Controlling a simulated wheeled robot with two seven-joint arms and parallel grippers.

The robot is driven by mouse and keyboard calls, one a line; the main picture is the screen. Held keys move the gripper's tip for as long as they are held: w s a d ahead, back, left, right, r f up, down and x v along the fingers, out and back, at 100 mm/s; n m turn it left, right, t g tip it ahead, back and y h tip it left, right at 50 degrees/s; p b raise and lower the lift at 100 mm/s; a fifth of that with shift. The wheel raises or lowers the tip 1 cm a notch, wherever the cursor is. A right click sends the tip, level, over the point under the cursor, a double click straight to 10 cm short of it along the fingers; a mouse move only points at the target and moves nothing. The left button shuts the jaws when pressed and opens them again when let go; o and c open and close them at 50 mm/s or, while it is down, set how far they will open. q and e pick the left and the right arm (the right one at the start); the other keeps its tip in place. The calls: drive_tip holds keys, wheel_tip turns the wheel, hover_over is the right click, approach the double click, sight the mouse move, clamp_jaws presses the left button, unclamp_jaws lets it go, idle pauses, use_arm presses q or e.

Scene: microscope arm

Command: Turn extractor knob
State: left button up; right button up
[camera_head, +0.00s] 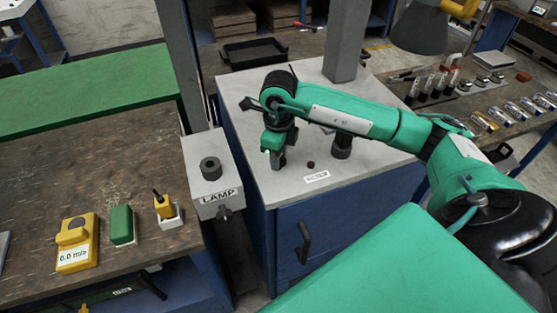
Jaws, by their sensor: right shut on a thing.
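My right arm reaches in from the right over the grey top (240,105) of a blue cabinet. My right gripper (279,163) points down near the middle of that top. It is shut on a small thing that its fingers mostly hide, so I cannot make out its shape. A small dark knob (311,164) sits just right of the gripper, behind a white label (317,177) too small to read. I cannot tell which of these is the extractor knob. A grey extractor-like hood (420,28) hangs at the upper right. My left gripper is not in view.
A grey LAMP box (207,190) with a dark knob stands left of the cabinet. A black cylinder (342,147) and a grey post (346,45) rise from the top. A black tray (254,50) lies behind. A wooden bench (60,190) holds yellow and green devices.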

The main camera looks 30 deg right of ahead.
drive_tip(key=m+b, duration=0.2)
drive_tip(key=m, duration=0.3)
drive_tip(key=shift+m+b, duration=0.3)
drive_tip(key=shift+b, duration=0.05)
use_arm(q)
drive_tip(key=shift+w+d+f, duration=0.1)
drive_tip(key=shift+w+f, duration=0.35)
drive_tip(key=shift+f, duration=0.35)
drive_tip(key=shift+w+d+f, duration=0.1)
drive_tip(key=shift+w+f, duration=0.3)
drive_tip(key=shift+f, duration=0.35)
use_arm(e)
drive_tip(key=shift+m, duration=0.6)
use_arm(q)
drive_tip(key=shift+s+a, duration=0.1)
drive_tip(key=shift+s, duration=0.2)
use_arm(e)
drive_tip(key=shift+r, duration=0.1)
drive_tip(key=o, duration=1)
